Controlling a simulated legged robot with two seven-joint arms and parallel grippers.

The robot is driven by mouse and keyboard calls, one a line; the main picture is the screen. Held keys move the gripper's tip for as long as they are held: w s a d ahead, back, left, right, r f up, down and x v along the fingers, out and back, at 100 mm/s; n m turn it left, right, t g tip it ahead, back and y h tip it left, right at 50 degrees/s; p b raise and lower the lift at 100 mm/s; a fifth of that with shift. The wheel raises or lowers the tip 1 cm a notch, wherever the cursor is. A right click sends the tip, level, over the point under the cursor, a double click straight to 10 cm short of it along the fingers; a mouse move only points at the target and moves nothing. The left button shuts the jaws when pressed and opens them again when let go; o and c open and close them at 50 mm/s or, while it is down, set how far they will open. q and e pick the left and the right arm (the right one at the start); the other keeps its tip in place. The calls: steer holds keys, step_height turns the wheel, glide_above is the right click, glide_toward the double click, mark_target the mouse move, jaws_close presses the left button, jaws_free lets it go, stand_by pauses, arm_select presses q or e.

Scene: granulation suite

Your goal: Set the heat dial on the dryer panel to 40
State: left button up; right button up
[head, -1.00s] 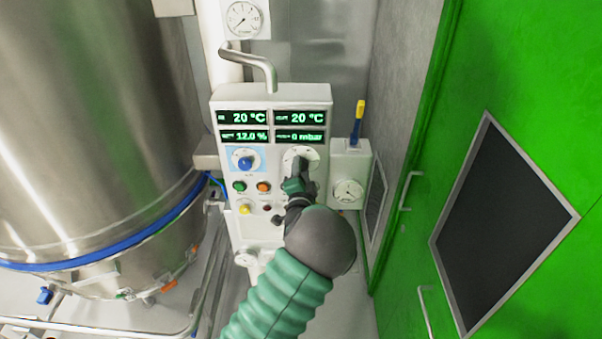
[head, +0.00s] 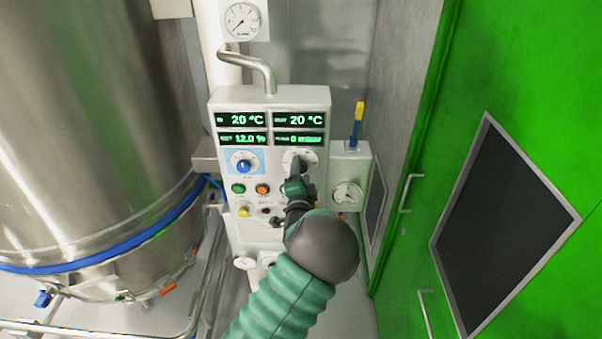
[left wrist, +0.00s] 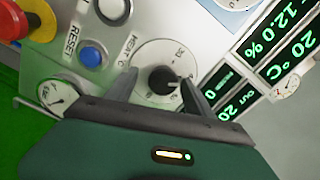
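The dryer panel (head: 270,215) is a white box on the wall. Its heat dial (head: 309,155) has a white scale disc, partly hidden behind my left gripper (head: 297,168) in the head view. In the left wrist view the heat dial (left wrist: 155,57) shows its black knob (left wrist: 163,80) beside a "HEAT °C" label. The two fingers of my left gripper (left wrist: 160,82) stand apart, one on each side of the knob, with visible gaps. The knob's exact setting is too small to read surely. My right gripper is not in view.
Green displays (head: 270,128) read 20 °C, 20 °C, 12.0 % and 0 mbar. A blue-knobbed dial (head: 243,162) and coloured buttons (head: 262,189) sit close to the left. A steel vessel (head: 90,120) stands left; a green door (head: 540,80) is at right.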

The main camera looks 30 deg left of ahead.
arm_select(q)
steer(key=shift+s, duration=0.15)
steer(key=b+v, duration=0.4)
steer(key=v, duration=1.2)
steer(key=shift+d, duration=0.3)
steer(key=shift+s+f+b, duration=0.15)
steer(key=shift+b, duration=0.15)
